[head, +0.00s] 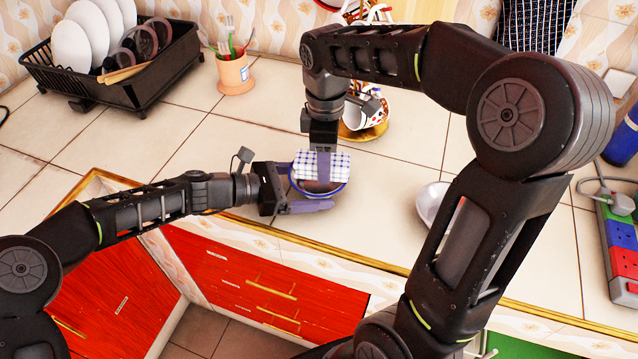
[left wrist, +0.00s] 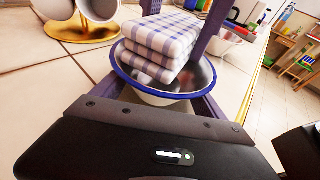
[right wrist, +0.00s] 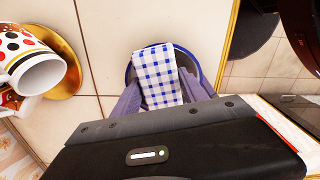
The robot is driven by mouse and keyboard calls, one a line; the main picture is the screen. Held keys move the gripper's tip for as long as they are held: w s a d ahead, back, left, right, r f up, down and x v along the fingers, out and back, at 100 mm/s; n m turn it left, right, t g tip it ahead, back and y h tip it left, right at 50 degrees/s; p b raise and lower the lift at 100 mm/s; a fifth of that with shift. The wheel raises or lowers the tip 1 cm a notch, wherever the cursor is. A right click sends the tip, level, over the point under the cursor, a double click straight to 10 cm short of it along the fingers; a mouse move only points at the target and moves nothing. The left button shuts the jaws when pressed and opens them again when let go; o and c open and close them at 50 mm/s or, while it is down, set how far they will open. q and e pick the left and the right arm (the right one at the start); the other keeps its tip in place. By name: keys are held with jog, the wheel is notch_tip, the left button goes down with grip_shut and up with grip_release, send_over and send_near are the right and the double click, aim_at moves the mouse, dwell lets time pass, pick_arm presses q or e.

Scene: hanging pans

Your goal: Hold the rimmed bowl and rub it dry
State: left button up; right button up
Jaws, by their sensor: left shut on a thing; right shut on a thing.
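The rimmed bowl (head: 343,187), silvery with a blue rim, stands near the counter's front edge. It also shows in the left wrist view (left wrist: 207,78). My left gripper (head: 312,188) reaches in from the left and is shut on the bowl, one finger along each side. A folded blue-and-white checked cloth (head: 340,162) sits in the bowl's opening; it also shows in the left wrist view (left wrist: 162,45) and the right wrist view (right wrist: 158,75). My right gripper (head: 323,168) comes down from above and is shut on the cloth. The cloth hides much of the bowl's inside.
A mug stand with a golden base (head: 362,132) and mugs is behind the bowl. A pale bowl (head: 431,203) lies to the right. A black dish rack (head: 130,85) with plates and an orange utensil cup (head: 235,75) stand at the left. A power strip (head: 620,245) lies far right.

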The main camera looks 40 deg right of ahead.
pick_arm(q)
jog(key=shift+s+d, duration=0.1)
pick_arm(e)
jog(key=shift+w+d, duration=0.35)
jog(key=shift+w, duration=0.1)
pick_arm(q)
jog(key=shift+r, duration=0.1)
pick_arm(e)
jog(key=shift+s+a, duration=0.8)
jog(key=shift+s, duration=0.05)
pick_arm(q)
jog(key=shift+s+r, duration=0.1)
jog(key=shift+s, duration=0.05)
jog(key=shift+c, duration=0.2)
pick_arm(e)
jog(key=shift+w+d, duration=0.8)
jog(key=shift+w, duration=0.1)
jog(key=shift+s, duration=0.1)
